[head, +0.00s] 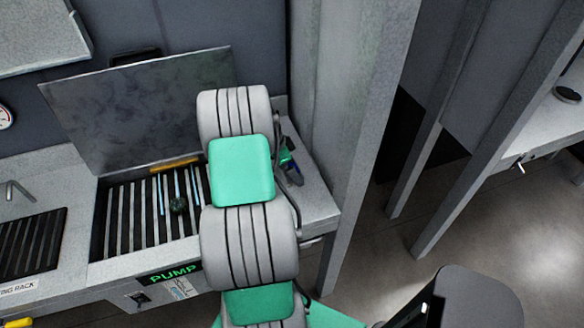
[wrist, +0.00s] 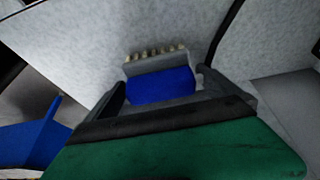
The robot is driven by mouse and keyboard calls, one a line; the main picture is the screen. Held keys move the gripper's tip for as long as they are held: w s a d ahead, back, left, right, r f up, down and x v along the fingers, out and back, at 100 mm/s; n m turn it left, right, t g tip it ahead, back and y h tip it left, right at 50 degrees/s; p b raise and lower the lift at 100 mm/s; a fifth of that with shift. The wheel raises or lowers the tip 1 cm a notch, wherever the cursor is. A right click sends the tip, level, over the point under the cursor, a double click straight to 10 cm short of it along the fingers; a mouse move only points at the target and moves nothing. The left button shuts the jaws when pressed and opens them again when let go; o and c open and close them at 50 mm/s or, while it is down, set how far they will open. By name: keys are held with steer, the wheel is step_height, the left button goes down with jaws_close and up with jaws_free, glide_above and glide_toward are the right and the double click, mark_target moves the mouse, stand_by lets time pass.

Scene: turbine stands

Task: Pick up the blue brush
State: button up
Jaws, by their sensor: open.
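In the wrist view the blue brush (wrist: 160,87) lies on a pale speckled surface, its blue body towards me and a grey block with tan bristles at its far end. My gripper (wrist: 163,84) is open, with one dark finger to the left of the brush and one to the right. The brush appears to lie between them; contact cannot be told. Its near end is hidden by the gripper's dark front edge and green body. In the head view my arm reaches over the bench, and only a small blue and green patch shows beside it, too small to make out.
A grated sink (head: 125,225) with thin light-blue rods lies left of my arm, below a leaning grey panel (head: 140,100). A grey pillar (head: 350,130) stands close on the right. Another blue thing (wrist: 30,140) shows at the wrist view's left edge. Open floor lies right.

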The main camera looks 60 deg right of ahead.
steer(key=shift+r, duration=0.1)
steer(key=c, duration=1.4)
